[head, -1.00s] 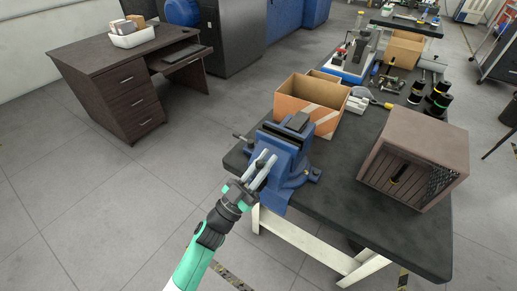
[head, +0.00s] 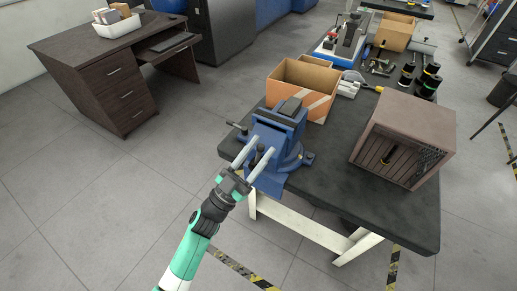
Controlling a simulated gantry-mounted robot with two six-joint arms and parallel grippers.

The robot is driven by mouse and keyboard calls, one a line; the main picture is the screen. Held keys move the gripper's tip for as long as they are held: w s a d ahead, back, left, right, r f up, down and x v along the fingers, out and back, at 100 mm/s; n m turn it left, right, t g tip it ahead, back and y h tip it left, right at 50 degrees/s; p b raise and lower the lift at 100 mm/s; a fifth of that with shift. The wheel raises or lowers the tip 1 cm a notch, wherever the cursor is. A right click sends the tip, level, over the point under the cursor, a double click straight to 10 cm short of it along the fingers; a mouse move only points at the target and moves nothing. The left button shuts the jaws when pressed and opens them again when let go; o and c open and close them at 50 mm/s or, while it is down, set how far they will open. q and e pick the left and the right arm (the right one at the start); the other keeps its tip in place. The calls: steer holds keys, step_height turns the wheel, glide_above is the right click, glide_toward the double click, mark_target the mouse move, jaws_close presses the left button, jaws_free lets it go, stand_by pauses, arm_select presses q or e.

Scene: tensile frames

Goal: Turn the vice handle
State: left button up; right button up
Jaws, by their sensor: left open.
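The blue bench vice (head: 277,131) is mounted at the near left corner of the dark worktable (head: 335,185). A thin dark bar with a knobbed end (head: 238,126), which looks like part of the vice handle, sticks out at the vice's left side. My left gripper (head: 264,145) is open in front of the vice, its two pale fingers pointing up toward it. A dark rounded piece of the vice (head: 259,152) shows between the fingers. I cannot tell whether the fingers touch it. The rest of the handle is hidden or too small to make out. My right gripper is not in view.
An open cardboard box (head: 300,88) stands just behind the vice. Black spools (head: 425,82) and tools are farther back. A brown desk (head: 110,70) stands at the left, with clear floor between.

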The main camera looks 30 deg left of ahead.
arm_select(q)
steer(key=p+v, duration=0.1)
steer(key=v, duration=1.1)
steer(key=shift+r, duration=0.15)
